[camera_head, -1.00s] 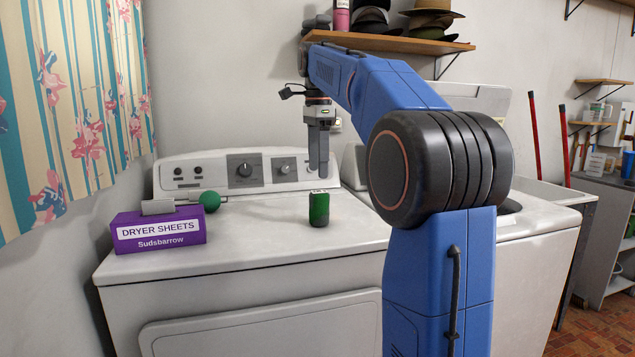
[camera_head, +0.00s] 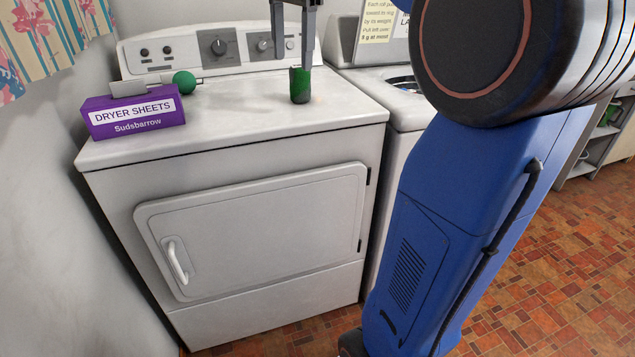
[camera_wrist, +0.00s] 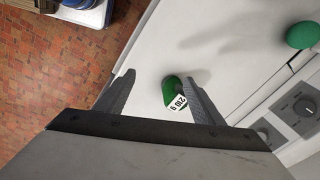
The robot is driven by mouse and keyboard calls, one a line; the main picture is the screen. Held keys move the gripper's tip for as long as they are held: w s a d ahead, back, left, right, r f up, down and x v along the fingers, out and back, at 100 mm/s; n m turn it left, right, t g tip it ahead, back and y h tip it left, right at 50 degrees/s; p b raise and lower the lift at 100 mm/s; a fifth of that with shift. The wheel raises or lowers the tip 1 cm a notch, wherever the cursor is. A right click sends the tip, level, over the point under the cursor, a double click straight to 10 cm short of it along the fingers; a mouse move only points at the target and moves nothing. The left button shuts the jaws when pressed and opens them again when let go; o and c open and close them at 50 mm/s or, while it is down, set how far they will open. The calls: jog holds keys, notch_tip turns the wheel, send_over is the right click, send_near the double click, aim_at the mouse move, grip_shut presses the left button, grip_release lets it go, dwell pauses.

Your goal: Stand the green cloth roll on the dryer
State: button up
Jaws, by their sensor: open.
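The green cloth roll (camera_head: 300,88) stands upright on the white top of the dryer (camera_head: 225,112), near its right side. In the wrist view the roll (camera_wrist: 171,86) shows a white label with dark print. My gripper (camera_head: 292,62) points down just above and behind the roll, open and empty. One finger's tip is close to the roll's top in the head view; I cannot tell whether it touches. In the wrist view the roll appears between the spread fingers (camera_wrist: 162,84), nearer the right finger and partly hidden by it.
A purple dryer sheets box (camera_head: 135,112) and a green ball (camera_head: 185,82) on a grey piece sit at the dryer's left. The control panel (camera_head: 220,45) rises behind. A white washer (camera_head: 400,95) stands to the right. The dryer top's front middle is clear.

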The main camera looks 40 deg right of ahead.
jog(key=s+a+f+n+t, duration=0.1)
jog(key=s+a+f+n, duration=0.2)
jog(key=s+f+n, duration=0.2)
jog(key=s+a+f+n+t, duration=0.1)
jog(key=s+a+f+n, duration=0.2)
jog(key=s+f, duration=0.8)
jog(key=s+a+f+n+t, duration=0.1)
jog(key=s+a+f+n, duration=0.3)
jog(key=f, duration=1)
jog(key=s+n, duration=0.3)
jog(key=s, duration=0.1)
jog(key=shift+n+t, duration=0.3)
jog(key=shift+n, duration=0.1)
